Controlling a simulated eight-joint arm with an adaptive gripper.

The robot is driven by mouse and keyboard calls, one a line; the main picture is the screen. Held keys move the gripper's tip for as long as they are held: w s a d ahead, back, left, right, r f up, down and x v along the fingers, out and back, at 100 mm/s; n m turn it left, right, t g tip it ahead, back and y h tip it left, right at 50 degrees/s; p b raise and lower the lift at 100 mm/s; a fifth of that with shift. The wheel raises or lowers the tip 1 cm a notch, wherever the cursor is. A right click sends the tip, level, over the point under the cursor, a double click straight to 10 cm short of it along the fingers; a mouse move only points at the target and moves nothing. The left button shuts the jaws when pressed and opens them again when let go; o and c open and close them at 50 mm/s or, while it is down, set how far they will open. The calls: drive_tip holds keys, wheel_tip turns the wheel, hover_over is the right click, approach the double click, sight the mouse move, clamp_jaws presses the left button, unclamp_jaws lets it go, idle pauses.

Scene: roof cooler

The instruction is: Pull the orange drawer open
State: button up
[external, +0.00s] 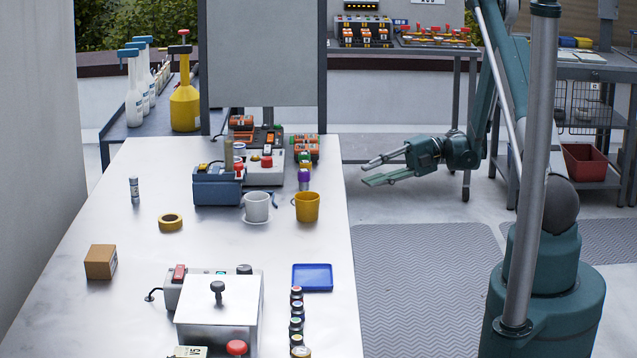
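I cannot make out a clear orange drawer. Small orange and black blocks stand at the back of the table, one group (241,122) near the middle and another group (307,150) to its right; whether either has a drawer is too small to tell. My gripper (369,173) is to the right of the table, beyond its edge. Its two fingers point left and stand apart, with nothing between them. It is apart from the orange blocks.
The white table (110,225) holds a yellow mug (306,207), a white cup (257,206), a blue toolbox (218,187), a blue tray (312,277) and a metal-lidded box (219,310). A tall grey panel (263,55) stands behind.

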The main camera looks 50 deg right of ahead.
drive_tip(key=shift+f, duration=1.55)
drive_tip(key=shift+a, duration=0.15)
drive_tip(key=b+x, duration=0.1)
drive_tip(key=x, duration=0.6)
drive_tip(key=shift+a+b, duration=0.2)
drive_tip(key=shift+b, duration=0.15)
drive_tip(key=shift+w, duration=0.15)
clamp_jaws()
